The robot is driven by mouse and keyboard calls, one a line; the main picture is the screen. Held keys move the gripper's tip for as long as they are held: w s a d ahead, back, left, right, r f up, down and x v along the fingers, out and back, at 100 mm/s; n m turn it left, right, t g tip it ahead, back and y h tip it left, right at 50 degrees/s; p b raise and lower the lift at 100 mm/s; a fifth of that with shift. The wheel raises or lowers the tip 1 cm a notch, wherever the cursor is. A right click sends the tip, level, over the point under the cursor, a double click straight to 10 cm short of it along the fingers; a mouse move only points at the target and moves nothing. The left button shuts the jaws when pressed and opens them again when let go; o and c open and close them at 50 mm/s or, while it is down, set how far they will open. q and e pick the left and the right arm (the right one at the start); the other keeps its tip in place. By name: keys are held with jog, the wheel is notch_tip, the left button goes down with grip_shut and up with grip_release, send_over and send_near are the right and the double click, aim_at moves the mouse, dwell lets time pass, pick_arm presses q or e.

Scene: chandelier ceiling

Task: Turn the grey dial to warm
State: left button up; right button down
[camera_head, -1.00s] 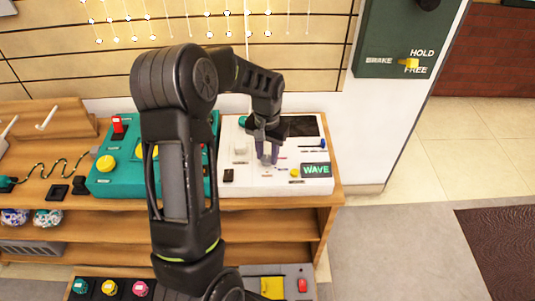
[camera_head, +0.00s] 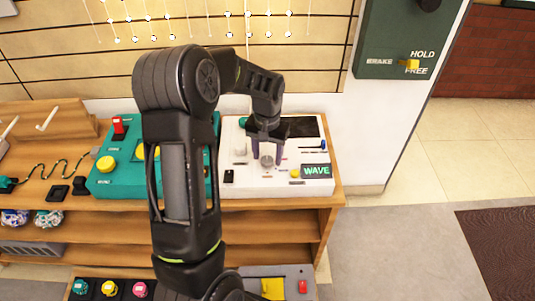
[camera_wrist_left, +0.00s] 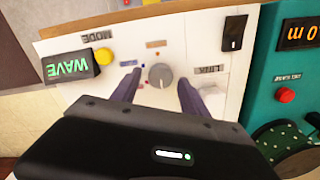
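The grey dial (camera_head: 266,161) is a small round knob on the white panel (camera_head: 240,185) at the right of the shelf top. It also shows in the left wrist view (camera_wrist_left: 160,76), with small coloured marks on the panel around it. Which mark the dial points to is too small to tell. My left gripper (camera_head: 267,157) is open over the panel, one purple-grey finger on each side of the dial. In the left wrist view gaps show between the dial and both fingers. My right gripper is not in view.
A yellow button (camera_head: 295,173) and a green-lit WAVE display (camera_head: 316,171) sit right of the dial. A black switch (camera_head: 229,176) and a white knob (camera_head: 240,146) are left of it. A teal panel (camera_head: 125,180) adjoins on the left.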

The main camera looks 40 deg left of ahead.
aim_at(267, 159)
pick_arm(q)
notch_tip(267, 159, up, 8)
jog(key=shift+f, duration=0.1)
dwell(0.6)
jog(key=shift+s+f, duration=0.1)
dwell(0.4)
